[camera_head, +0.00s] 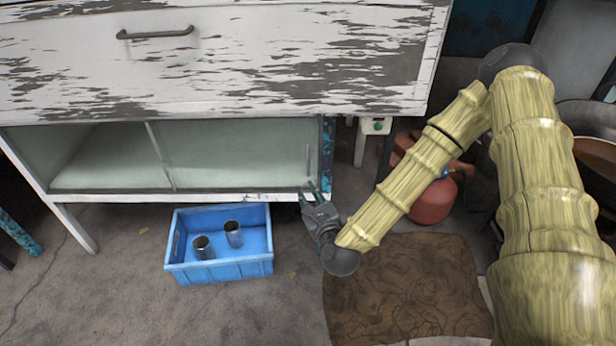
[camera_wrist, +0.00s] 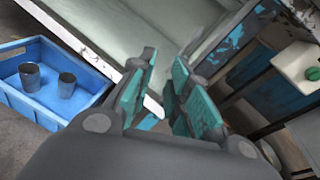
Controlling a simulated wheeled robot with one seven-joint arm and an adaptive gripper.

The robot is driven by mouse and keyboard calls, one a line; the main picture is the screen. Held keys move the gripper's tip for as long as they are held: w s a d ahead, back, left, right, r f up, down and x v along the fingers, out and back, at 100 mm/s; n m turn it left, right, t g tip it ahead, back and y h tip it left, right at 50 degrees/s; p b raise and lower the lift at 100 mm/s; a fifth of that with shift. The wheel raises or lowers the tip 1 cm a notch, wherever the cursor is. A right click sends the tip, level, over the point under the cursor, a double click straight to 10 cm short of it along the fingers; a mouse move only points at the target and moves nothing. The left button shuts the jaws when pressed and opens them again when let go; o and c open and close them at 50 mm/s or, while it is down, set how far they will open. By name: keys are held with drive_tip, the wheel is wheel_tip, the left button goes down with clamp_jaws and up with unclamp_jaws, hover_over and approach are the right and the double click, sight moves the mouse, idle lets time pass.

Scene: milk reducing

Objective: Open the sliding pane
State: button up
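The cabinet's sliding pane (camera_head: 240,155) is a pale greenish glass panel filling the right part of the opening under the drawer. A thin upright handle (camera_head: 308,160) shows near its right edge. The pane also shows in the wrist view (camera_wrist: 120,25), beyond my fingers. My gripper (camera_head: 314,190) is at the cabinet's lower right corner, just below the handle. In the wrist view its two teal-padded fingers (camera_wrist: 162,88) are apart with nothing seen between them. Whether a fingertip touches the cabinet cannot be told.
A blue crate (camera_head: 222,271) holding two metal cups (camera_head: 234,233) stands on the floor left of my gripper. The white peeling drawer front (camera_head: 220,70) is above the panes. A red gas cylinder (camera_head: 434,203) and a brown mat (camera_head: 405,290) are to the right.

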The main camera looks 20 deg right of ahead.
sight(309, 163)
drive_tip(key=w+d+m+b, duration=0.1)
drive_tip(key=w, duration=0.3)
drive_tip(key=w+d+m+t+h+b, duration=0.1)
drive_tip(key=w+m+b, duration=0.1)
drive_tip(key=w, duration=0.2)
drive_tip(key=w+d+m+b, duration=0.1)
drive_tip(key=w, duration=0.3)
drive_tip(key=shift+w+d+r+t+h, duration=0.3)
drive_tip(key=shift+w+r+h, duration=0.1)
clamp_jaws()
